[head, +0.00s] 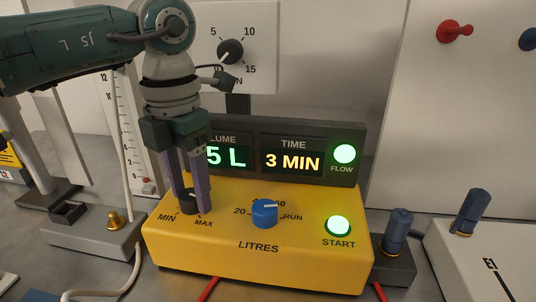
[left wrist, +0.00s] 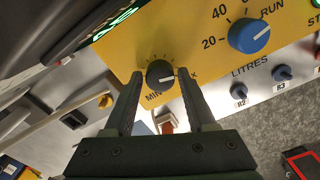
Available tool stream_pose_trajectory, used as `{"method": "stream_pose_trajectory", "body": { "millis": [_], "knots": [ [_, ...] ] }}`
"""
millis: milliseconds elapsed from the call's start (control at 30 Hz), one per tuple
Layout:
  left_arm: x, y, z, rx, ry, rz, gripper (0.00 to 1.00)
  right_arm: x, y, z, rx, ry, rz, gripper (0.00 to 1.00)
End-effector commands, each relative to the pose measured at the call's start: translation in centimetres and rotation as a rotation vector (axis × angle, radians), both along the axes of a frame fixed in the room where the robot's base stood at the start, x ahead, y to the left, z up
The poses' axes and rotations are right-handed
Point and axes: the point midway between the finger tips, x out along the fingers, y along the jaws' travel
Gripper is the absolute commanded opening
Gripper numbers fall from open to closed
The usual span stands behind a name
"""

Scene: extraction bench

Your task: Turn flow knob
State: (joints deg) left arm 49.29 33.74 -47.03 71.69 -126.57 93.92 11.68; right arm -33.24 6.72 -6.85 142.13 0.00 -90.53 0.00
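The black knob marked MIN and MAX (left wrist: 160,74) sits on the front left of the yellow box (head: 300,262); in the head view it is partly hidden behind the fingers. Its white pointer line aims toward the MAX side in the left wrist view. My left gripper (head: 190,205) points down at it, with one finger on each side. In the left wrist view the fingertips (left wrist: 160,76) are apart, with a small gap to the knob on both sides. My right gripper is not in view.
A blue LITRES knob (head: 264,213) stands close to the right of the fingers. Behind it the dark display (head: 245,135) reads 5 L and 3 MIN. The green FLOW lamp (head: 344,153) and green START button (head: 339,226) are lit. A dial panel (head: 262,70) stands behind.

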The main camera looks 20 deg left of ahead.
Motion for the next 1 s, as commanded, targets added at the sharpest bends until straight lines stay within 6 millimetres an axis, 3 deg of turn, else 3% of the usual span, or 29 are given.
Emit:
{"method": "stream_pose_trajectory", "body": {
  "millis": [67, 467, 1000],
  "knots": [
    [0.00, 0.01, 0.02, 0.000, 0.000, 0.000, 0.46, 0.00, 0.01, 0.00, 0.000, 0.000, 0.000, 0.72],
    [0.01, 0.03, 0.03, 0.001, 0.000, 0.000, 0.01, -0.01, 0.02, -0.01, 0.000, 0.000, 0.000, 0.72],
    [0.00, 0.08, 0.09, 0.002, 0.001, 0.111, 0.00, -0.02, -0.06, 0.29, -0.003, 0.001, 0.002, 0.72]
  ]
}}
